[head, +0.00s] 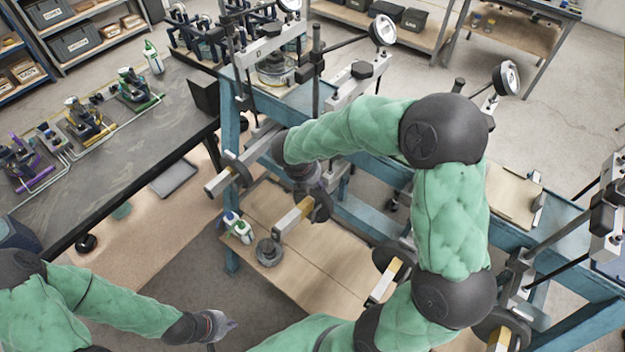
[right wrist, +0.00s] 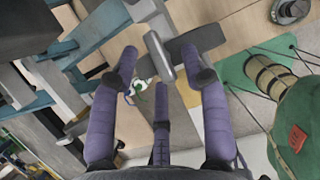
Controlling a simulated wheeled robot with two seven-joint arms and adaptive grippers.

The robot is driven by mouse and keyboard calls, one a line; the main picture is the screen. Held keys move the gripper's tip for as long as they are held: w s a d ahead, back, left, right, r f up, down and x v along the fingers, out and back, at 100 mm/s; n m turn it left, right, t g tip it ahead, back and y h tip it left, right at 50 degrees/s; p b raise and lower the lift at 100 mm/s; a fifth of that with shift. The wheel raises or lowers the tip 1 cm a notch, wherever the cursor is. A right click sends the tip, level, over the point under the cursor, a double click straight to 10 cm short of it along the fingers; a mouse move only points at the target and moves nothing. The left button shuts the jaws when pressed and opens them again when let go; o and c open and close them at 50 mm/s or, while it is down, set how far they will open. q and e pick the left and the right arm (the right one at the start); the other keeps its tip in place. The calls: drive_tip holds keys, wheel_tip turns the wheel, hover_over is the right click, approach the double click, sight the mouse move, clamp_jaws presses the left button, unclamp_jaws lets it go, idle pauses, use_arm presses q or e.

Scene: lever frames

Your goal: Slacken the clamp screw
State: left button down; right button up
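My right gripper (right wrist: 165,60) is open, its purple fingers spread apart. In its wrist view a short grey bar (right wrist: 158,58) crossed by a dark bar (right wrist: 197,40) lies between the fingertips; I cannot tell whether any finger touches it or whether it is the clamp screw. In the head view the right gripper (head: 312,184) is partly hidden behind its wrist, close to the lever beams of the blue frame (head: 375,212). Black knobs (head: 361,70) sit on the frame heads. My left gripper (head: 218,325) is low at the left, away from the frames; its finger state is unclear.
Grey lever beams (head: 235,165) jut out from the blue frame, with dial gauges (head: 383,30) above. A dark bench (head: 120,150) with small devices stands left. Open floor lies between bench and frame.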

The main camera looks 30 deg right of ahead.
drive_tip(key=v, duration=1.2)
idle(0.6)
